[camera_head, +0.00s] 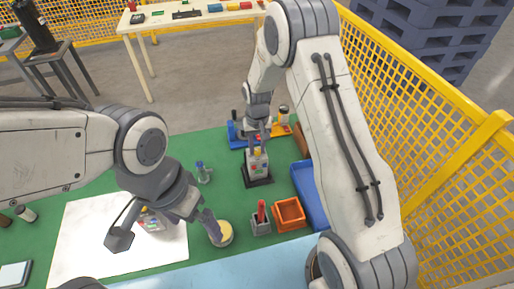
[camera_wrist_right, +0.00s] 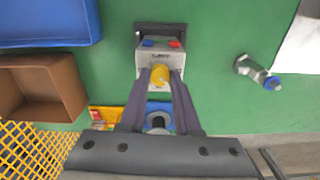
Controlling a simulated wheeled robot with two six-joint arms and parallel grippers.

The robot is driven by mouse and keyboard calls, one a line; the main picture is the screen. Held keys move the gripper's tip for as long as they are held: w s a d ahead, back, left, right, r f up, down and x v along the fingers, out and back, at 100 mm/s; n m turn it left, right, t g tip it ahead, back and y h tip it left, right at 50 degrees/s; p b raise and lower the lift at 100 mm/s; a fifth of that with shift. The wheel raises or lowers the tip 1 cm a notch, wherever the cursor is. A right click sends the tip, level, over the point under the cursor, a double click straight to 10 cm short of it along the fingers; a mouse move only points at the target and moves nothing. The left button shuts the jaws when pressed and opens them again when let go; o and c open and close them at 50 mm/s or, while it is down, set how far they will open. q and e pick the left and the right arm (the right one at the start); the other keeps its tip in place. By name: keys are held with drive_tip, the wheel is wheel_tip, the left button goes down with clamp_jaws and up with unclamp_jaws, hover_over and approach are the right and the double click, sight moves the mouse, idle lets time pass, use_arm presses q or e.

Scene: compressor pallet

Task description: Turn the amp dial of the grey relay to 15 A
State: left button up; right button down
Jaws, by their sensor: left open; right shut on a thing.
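The grey relay (camera_head: 257,170) stands upright on a dark base on the green mat, in the middle of the head view. In the right wrist view the relay (camera_wrist_right: 150,59) shows a blue and a red part on top and a yellow dial (camera_wrist_right: 160,75) on its face. My right gripper (camera_wrist_right: 161,80) is shut on the yellow dial, one finger on each side. The dial's scale and pointer are too small to read.
An orange bin (camera_head: 290,214), a blue tray (camera_head: 309,195) and a grey holder with a red-handled tool (camera_head: 261,224) lie right of centre. A yellow fence (camera_head: 440,110) bounds the right.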

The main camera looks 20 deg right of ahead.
sight(257, 150)
drive_tip(key=shift+w+m, duration=0.1)
drive_tip(key=shift+m, duration=0.2)
drive_tip(key=c, duration=0.6)
unclamp_jaws()
wheel_tip(257, 150, up, 10)
drive_tip(key=b, duration=0.2)
drive_tip(key=shift+r, duration=0.25)
drive_tip(key=shift+a, duration=0.1)
